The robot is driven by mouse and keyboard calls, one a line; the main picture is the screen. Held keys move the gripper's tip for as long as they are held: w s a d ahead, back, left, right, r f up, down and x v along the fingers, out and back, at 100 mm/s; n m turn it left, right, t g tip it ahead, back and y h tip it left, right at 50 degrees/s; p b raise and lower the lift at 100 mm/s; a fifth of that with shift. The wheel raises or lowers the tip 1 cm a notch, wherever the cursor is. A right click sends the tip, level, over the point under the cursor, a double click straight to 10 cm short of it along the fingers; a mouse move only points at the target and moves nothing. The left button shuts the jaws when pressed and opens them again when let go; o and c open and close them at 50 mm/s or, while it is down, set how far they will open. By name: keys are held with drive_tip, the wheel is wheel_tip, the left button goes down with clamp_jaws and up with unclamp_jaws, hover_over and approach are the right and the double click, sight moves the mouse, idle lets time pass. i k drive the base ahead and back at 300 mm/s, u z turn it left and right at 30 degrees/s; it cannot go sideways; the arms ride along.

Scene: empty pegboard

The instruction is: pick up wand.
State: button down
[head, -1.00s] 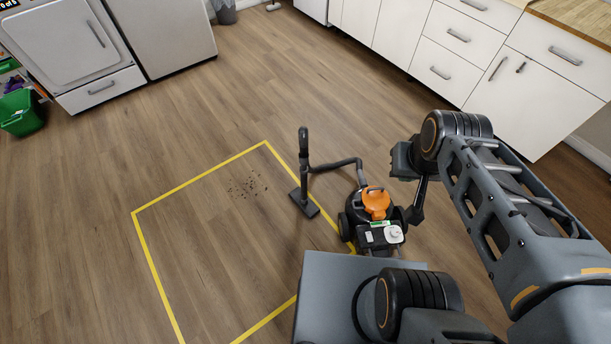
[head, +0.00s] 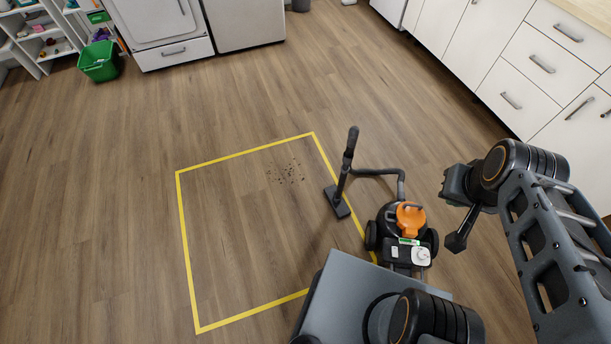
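The vacuum's wand (head: 348,164) stands upright on the floor, its dark grip at the top and its flat floor head (head: 337,201) at the bottom, by the right side of the yellow square. My gripper (head: 454,242) hangs to the right of the vacuum body, apart from the wand. It is small and partly hidden by its own links, so its finger opening is unclear. I see nothing held in it.
Yellow tape (head: 187,250) outlines a square on the wood floor, with dark debris (head: 285,172) inside near the wand. White drawers (head: 520,85) stand at the right. A green bin (head: 98,62) and white appliances (head: 160,35) are at the back left. The floor between is clear.

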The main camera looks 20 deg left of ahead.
sight(334, 193)
drive_tip(key=u, duration=2.3)
drive_tip(key=i, duration=2.5)
drive_tip(key=z, duration=3.55)
drive_tip(key=i, duration=0.45)
drive_tip(key=u, duration=0.05)
